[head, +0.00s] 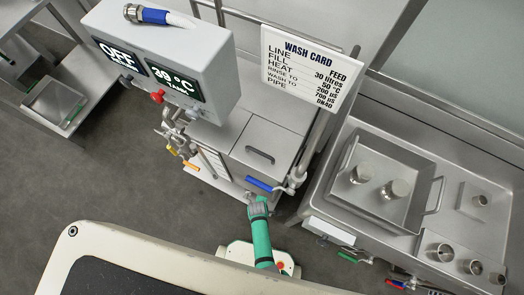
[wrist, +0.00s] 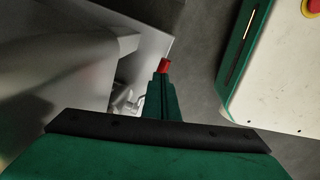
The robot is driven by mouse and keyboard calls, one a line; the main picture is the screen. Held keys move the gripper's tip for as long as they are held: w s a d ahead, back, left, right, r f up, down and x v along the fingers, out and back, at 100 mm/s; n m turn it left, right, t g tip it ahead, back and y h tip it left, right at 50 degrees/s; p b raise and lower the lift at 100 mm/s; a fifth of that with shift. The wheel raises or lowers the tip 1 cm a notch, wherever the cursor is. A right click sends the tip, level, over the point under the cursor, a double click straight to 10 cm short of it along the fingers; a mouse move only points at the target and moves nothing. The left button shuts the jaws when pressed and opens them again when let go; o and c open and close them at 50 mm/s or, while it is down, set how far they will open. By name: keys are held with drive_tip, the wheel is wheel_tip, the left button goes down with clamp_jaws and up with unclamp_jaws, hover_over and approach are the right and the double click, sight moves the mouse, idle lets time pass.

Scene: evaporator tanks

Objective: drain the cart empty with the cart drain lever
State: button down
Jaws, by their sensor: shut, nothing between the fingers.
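The steel cart (head: 228,134) stands in the middle of the head view, with a display box (head: 190,50) reading "OFF" and "39 °C". A blue lever (head: 258,184) lies along its lower front edge, and an orange lever (head: 191,166) sits further left. I cannot read which is the cart drain lever. My gripper (head: 255,199) is shut and empty, just below the blue lever; whether they touch is unclear. In the wrist view a small red piece (wrist: 165,66) shows at the end of my green gripper, beside a shiny metal fitting (wrist: 125,100).
The wash card (head: 308,65) stands behind. A steel sink bench (head: 335,190) with cups and coloured handles stands close on the right. Bare floor (head: 120,170) is open on the left.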

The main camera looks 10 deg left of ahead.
drive_tip(key=s+d+r+m+t, duration=0.2)
drive_tip(key=r+m+t, duration=0.2)
drive_tip(key=r, duration=1.4)
drive_tip(key=s+d+r+m+t, duration=0.2)
drive_tip(key=r+m+t, duration=0.3)
drive_tip(key=r, duration=1.3)
drive_tip(key=s+d+r+m+t, duration=0.2)
drive_tip(key=r+m, duration=0.7)
drive_tip(key=r, duration=0.9)
drive_tip(key=t, duration=0.2)
drive_tip(key=shift+s+r+t, duration=0.15)
drive_tip(key=shift+s+t, duration=0.15)
drive_tip(key=shift+t, duration=0.1)
drive_tip(key=shift+w, duration=0.1)
drive_tip(key=shift+w, duration=0.1)
